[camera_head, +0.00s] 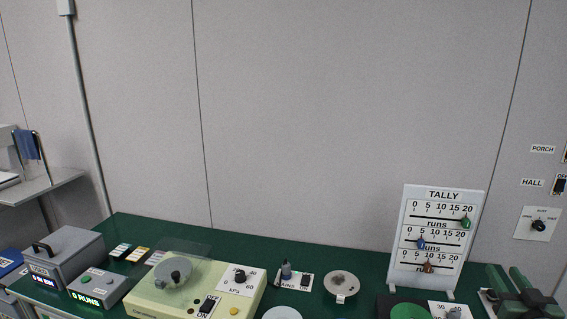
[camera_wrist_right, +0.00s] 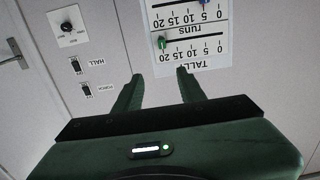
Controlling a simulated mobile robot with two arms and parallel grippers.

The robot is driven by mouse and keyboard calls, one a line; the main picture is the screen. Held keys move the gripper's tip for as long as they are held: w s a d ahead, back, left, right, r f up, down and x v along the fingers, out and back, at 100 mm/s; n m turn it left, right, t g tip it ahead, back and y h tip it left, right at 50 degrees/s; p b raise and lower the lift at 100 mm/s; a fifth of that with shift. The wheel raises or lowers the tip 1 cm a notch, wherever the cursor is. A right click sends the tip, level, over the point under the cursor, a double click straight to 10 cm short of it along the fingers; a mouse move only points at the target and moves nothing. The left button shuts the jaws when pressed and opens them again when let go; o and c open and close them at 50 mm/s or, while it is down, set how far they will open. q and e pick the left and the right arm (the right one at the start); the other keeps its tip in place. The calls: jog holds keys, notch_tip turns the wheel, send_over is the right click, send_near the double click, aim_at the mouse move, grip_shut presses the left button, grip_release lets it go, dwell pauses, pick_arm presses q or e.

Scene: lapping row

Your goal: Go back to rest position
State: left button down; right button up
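My right gripper (camera_head: 505,269) shows at the lower right of the head view, beside the right edge of the tally board (camera_head: 479,212). Its two green fingers are apart. In the right wrist view the same gripper (camera_wrist_right: 160,73) is open with nothing between the fingers. The tally board (camera_wrist_right: 221,57) appears upside down beyond it, and the fingers look clear of it. On the board, the green pointer (camera_head: 466,222) is near 20, the blue pointer (camera_head: 421,243) near 5 and the brown pointer (camera_head: 428,267) between 5 and 10. My left gripper is not in view.
A green bench (camera_head: 306,257) holds a cream control box (camera_head: 146,298), a grey case (camera_head: 73,252) and a round grey disc (camera_head: 341,282). Wall switches labelled HALL (camera_head: 559,186) and a rotary knob plate (camera_head: 539,224) are at right. The wall above the bench is bare.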

jog(key=s+a+f+n+g+y, duration=0.2)
jog(key=s+a+f+g, duration=0.2)
jog(key=s+a+f, duration=0.45)
jog(key=s+a+f+n+g+y, duration=0.15)
jog(key=s+a+f+g, duration=0.3)
jog(key=a+f, duration=0.65)
jog(key=s+a+f+g, duration=0.1)
jog(key=s+a+g, duration=0.1)
jog(key=s+a, duration=0.35)
jog(key=s+a+f+n+g+y, duration=0.1)
jog(key=s+a+g, duration=0.1)
jog(key=s, duration=0.6)
jog(key=s+a+f+g, duration=0.2)
jog(key=s+a, duration=0.2)
jog(key=s, duration=0.3)
notch_tip(320, 180, down, 24)
jog(key=s+d+f+g, duration=0.2)
jog(key=s+d+f, duration=0.1)
jog(key=s+f, duration=1.4)
jog(key=shift+s+d+f+n, duration=0.15)
jog(key=shift+s+n, duration=0.2)
jog(key=shift+s, duration=0.2)
dwell(0.7)
